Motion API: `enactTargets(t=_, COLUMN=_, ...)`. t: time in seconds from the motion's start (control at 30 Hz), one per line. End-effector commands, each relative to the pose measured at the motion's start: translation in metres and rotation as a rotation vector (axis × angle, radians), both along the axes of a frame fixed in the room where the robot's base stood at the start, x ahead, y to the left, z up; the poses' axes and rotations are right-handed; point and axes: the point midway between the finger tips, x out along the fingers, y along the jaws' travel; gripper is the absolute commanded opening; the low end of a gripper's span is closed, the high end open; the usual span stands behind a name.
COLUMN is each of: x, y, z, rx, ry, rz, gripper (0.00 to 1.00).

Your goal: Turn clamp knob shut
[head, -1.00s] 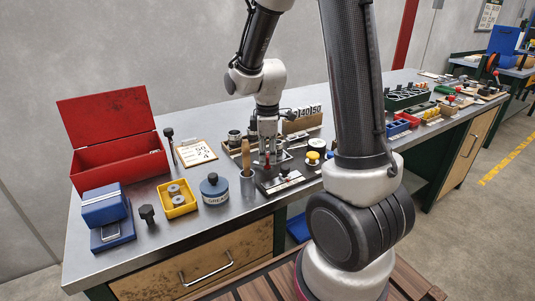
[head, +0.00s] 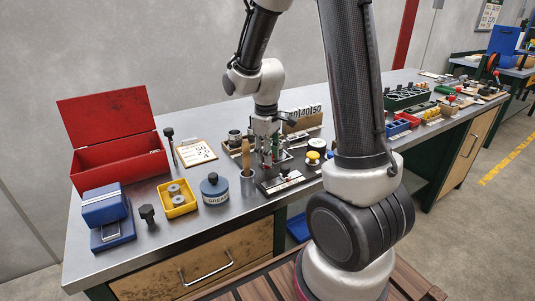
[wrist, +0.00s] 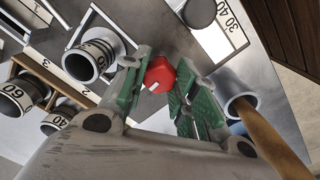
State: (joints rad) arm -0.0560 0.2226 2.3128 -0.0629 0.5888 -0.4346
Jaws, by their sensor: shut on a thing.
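The red clamp knob (wrist: 159,75) with a white mark on its side shows in the wrist view, between the green-padded fingers of my gripper (wrist: 158,88). My gripper is shut on the knob, one finger at each side. In the head view my gripper (head: 268,158) points down over the fixture on the bench, and its fingers largely hide the knob there. The part of the clamp under the knob is mostly hidden in both views.
A metal cup with a wooden-handled tool (head: 247,182) stands close left of my gripper. Numbered sockets (wrist: 92,58) lie left in the wrist view. A grease tin (head: 214,189), yellow tray (head: 177,207) and open red box (head: 118,168) stand further left on the bench.

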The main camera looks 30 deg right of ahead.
Motion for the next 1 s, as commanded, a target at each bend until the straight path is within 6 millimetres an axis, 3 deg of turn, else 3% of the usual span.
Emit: enactTargets(t=1.0, x=0.0018, y=0.0004, z=0.0007, rx=0.001, ry=-0.002, rz=-0.901, gripper=0.05)
